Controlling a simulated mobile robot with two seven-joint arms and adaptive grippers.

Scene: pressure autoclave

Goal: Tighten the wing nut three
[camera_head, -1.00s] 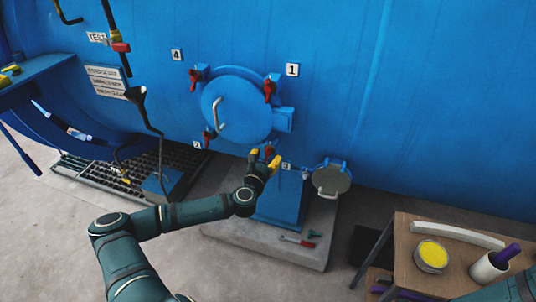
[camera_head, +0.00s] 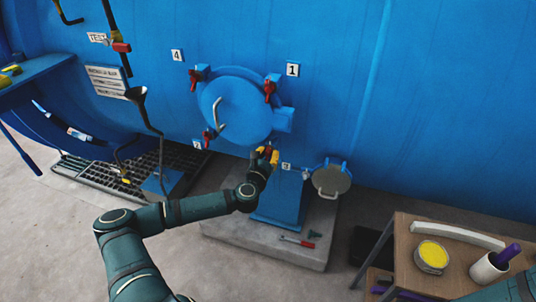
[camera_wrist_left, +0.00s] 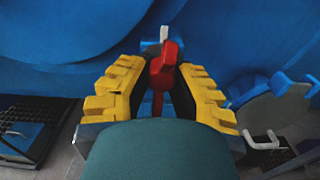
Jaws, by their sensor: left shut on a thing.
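The round blue door (camera_head: 238,108) is on the big blue vessel, with red wing nuts around its rim beside number labels. Wing nut three is the red one low on the rim by label 3 (camera_head: 286,167); in the head view my fingers mostly hide it. In the left wrist view the red wing nut (camera_wrist_left: 163,66) stands between the yellow fingers. My left gripper (camera_head: 267,155) is shut on it. Wing nuts one (camera_head: 269,90), two (camera_head: 208,137) and four (camera_head: 194,78) show on the door rim. My right gripper is out of view.
A small open round hatch (camera_head: 331,181) hangs right of my left gripper. Tools (camera_head: 297,241) lie on the concrete plinth (camera_head: 245,237) below.

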